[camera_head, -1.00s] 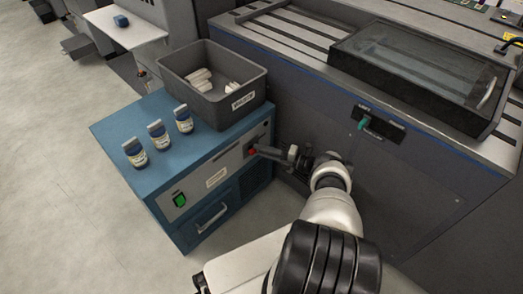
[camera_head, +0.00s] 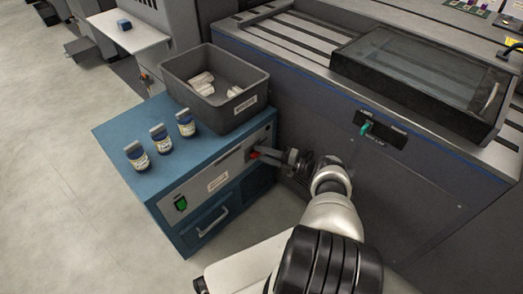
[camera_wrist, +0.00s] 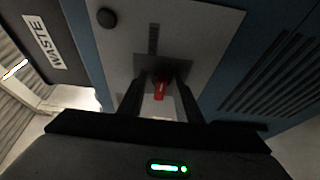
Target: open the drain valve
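The red valve handle (camera_wrist: 160,88) is on a light grey panel of the blue cabinet. I take it as the drain valve. In the wrist view my gripper (camera_wrist: 161,76) is open, with one dark finger on each side of the red handle and a gap beside each finger. In the head view my gripper (camera_head: 264,153) reaches left to the cabinet's front, and the red handle (camera_head: 254,155) shows small beside the fingers, partly hidden. I cannot tell whether either finger touches it.
The blue cabinet (camera_head: 130,127) carries several small bottles and a grey bin (camera_head: 228,116) holding white pieces. A green lit switch (camera_head: 181,203) is on its front. The large dark machine (camera_head: 400,190), with a teal lever (camera_head: 366,127), stands close on the right.

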